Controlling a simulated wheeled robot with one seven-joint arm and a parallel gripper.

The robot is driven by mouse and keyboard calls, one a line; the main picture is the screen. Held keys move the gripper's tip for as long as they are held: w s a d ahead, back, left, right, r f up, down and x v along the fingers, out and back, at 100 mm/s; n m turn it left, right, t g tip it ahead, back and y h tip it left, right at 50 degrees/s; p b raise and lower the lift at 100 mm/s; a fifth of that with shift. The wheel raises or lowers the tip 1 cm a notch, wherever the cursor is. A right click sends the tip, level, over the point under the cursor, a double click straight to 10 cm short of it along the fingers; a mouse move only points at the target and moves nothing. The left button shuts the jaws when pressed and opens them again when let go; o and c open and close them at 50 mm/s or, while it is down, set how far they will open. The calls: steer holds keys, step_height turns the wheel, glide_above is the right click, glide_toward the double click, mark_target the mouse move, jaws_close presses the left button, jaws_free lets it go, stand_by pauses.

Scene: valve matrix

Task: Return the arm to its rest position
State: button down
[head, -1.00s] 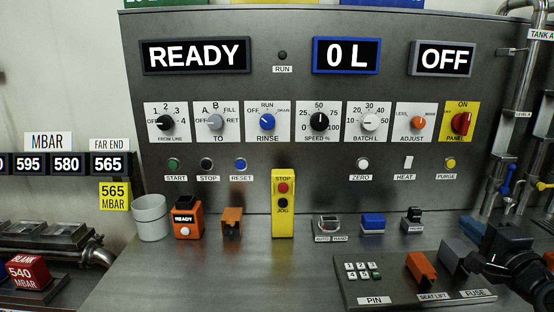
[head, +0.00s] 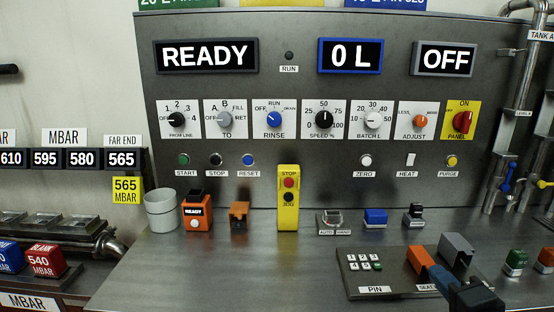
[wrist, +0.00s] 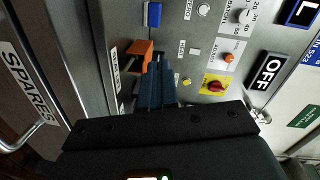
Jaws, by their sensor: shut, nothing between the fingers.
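My gripper (head: 436,274) is at the lower right of the head view, over the front of the console's desk, beside the orange seat lift cover. In the wrist view its blue fingers (wrist: 157,72) are together and hold nothing. They point toward the console, with the orange cover (wrist: 140,48) just left of the tips in the picture. Part of my dark wrist hides the FUSE label area and the desk edge in the head view.
The orange cover (head: 421,262) and grey cover (head: 457,248) stand close to my gripper. The PIN keypad (head: 364,262) lies to the left. The yellow stop/jog box (head: 288,210) stands farther back. The desk's left front (head: 200,270) is clear.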

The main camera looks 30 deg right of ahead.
steer(key=s+a+f+n+y, duration=0.1)
steer(key=s+a+f+n, duration=0.25)
steer(key=a, duration=0.45)
steer(key=s+a+f+n+y, duration=0.15)
steer(key=s+a+n, duration=0.3)
steer(key=a, duration=0.45)
steer(key=s+a+r+n+y, duration=0.3)
steer(key=s+a+n+y, duration=0.2)
steer(key=s+a+n, duration=0.5)
steer(key=s+n, duration=0.3)
steer(key=shift+r, duration=0.15)
